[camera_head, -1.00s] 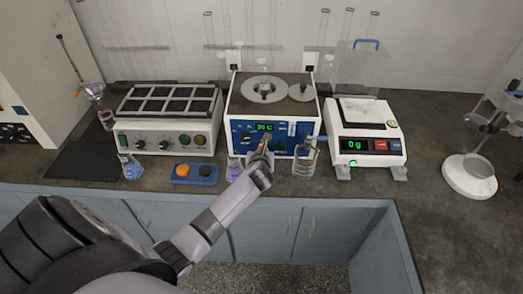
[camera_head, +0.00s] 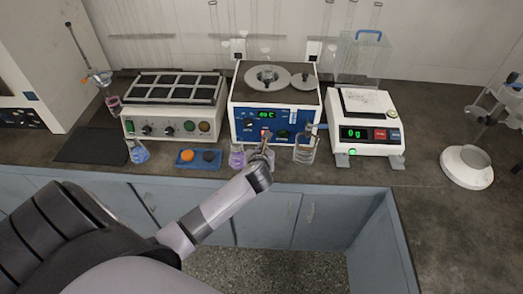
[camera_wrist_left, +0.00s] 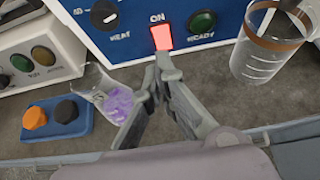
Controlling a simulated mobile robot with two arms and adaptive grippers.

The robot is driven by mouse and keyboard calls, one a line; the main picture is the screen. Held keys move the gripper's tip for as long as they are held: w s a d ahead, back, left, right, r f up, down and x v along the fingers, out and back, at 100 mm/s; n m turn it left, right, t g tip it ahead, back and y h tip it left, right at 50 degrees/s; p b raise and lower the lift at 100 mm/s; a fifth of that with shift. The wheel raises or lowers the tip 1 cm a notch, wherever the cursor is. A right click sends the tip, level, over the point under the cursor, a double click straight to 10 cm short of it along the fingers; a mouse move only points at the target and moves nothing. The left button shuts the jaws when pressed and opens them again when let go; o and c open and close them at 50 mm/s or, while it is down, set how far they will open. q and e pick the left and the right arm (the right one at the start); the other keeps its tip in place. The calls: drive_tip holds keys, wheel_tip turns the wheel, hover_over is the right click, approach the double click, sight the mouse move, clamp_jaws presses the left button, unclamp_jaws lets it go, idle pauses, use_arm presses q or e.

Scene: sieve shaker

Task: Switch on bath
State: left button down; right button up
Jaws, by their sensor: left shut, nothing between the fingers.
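The bath (camera_head: 300,122) is a blue-fronted box with a round lidded opening on top and a lit green display (camera_head: 267,114). Its ON switch (camera_wrist_left: 162,37) glows red in the left wrist view, between the HEAT knob (camera_wrist_left: 103,14) and the green READY lamp (camera_wrist_left: 202,22). My left gripper (camera_wrist_left: 165,66) is shut and empty, its fingertips just below the ON switch; I cannot tell if they touch the panel. It also shows in front of the bath in the head view (camera_head: 266,143). My right gripper is not in view.
A beaker (camera_head: 305,148) stands close right of my left gripper, and a flask with purple liquid (camera_head: 237,156) close left. A blue tray (camera_head: 198,164) with an orange and a dark knob lies further left. A scale (camera_head: 367,142) stands right of the bath.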

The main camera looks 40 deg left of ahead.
use_arm(q)
drive_tip(key=v, duration=0.3)
drive_tip(key=r+v, duration=0.1)
drive_tip(key=v, duration=0.1)
drive_tip(key=shift+w, duration=0.15)
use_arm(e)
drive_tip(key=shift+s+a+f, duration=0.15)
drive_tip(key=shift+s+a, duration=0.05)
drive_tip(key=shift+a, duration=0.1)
use_arm(q)
drive_tip(key=shift+d, duration=0.1)
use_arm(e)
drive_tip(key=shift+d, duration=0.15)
